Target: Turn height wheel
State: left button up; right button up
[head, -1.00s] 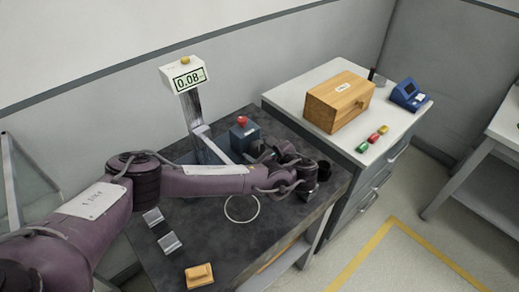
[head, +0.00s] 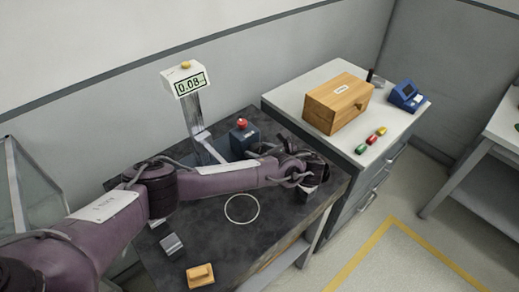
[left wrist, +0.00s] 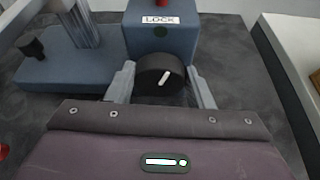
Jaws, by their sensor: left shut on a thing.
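A black wheel (left wrist: 160,75) with a white pointer line sits on the front of a blue box (left wrist: 200,30) labelled LOCK. My left gripper (left wrist: 161,82) has one finger on each side of the wheel and is shut on it. The pointer leans a little to the right of upright. In the head view the blue box (head: 243,140) has a red button (head: 242,123) on top, and my own arm hides the wheel. A white display (head: 188,82) on a post reads 0.08. My right gripper is not in view.
A thin white ring (head: 242,222), a clear block (head: 171,245) and a tan block (head: 200,275) lie on the dark table (head: 225,250). A wooden box (head: 338,100) and a blue device (head: 408,95) stand on the cabinet to the right.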

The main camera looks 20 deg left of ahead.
pick_arm(q)
jog(key=shift+w+d+m+g+y, duration=0.15)
jog(key=shift+m+g+y, duration=0.45)
jog(key=shift+m, duration=0.4)
jog(key=o, duration=1)
jog(key=shift+c, duration=0.2)
